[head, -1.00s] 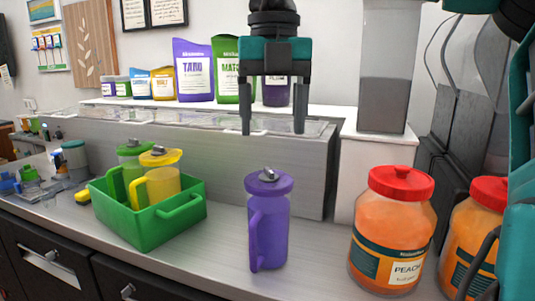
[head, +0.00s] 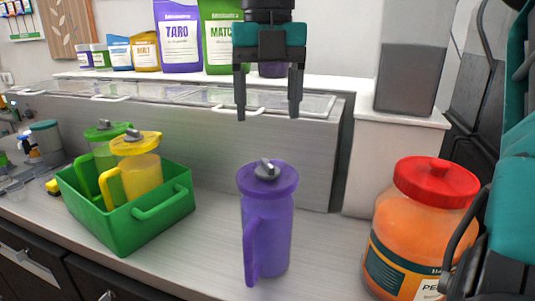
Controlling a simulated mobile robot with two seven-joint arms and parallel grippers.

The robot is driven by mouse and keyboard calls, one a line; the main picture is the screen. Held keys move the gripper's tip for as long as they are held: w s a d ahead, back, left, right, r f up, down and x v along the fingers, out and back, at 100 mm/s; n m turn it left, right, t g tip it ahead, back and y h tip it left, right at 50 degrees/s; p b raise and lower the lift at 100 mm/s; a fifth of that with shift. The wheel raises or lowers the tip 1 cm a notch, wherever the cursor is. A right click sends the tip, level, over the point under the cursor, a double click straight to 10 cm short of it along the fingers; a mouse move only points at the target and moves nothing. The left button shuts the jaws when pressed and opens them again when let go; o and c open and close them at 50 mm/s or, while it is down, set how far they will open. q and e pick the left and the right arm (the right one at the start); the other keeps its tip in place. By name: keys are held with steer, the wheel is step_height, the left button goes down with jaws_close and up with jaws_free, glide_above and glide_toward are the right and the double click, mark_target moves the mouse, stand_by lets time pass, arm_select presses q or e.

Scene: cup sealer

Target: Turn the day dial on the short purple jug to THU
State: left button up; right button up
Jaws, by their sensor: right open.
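The short purple jug (head: 267,235) stands upright on the counter in the middle of the head view, with its handle toward me. Its purple lid carries a grey dial (head: 267,169) on top. The day markings on the lid are too small to read. My right gripper (head: 268,112) points down with its two fingers apart and nothing between them. It appears above the jug in the picture, apart from the lid. My left gripper does not show.
A green crate (head: 160,209) left of the jug holds a green jug (head: 100,165) and a yellow jug (head: 140,175). A big red-lidded peach jar (head: 415,230) stands on the right. A grey topping station (head: 240,150) stands behind. The counter around the purple jug is clear.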

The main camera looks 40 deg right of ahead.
mark_target(269, 163)
step_height(269, 163, down, 9)
steer(key=shift+f, duration=0.1)
steer(key=shift+c, duration=0.4)
steer(key=c, duration=1)
steer(key=shift+d+n, duration=0.1)
steer(key=shift+n, duration=0.2)
steer(key=n+b, duration=0.1)
steer(key=n, duration=0.7)
steer(key=shift+d+n, duration=0.1)
steer(key=shift+n, duration=0.6)
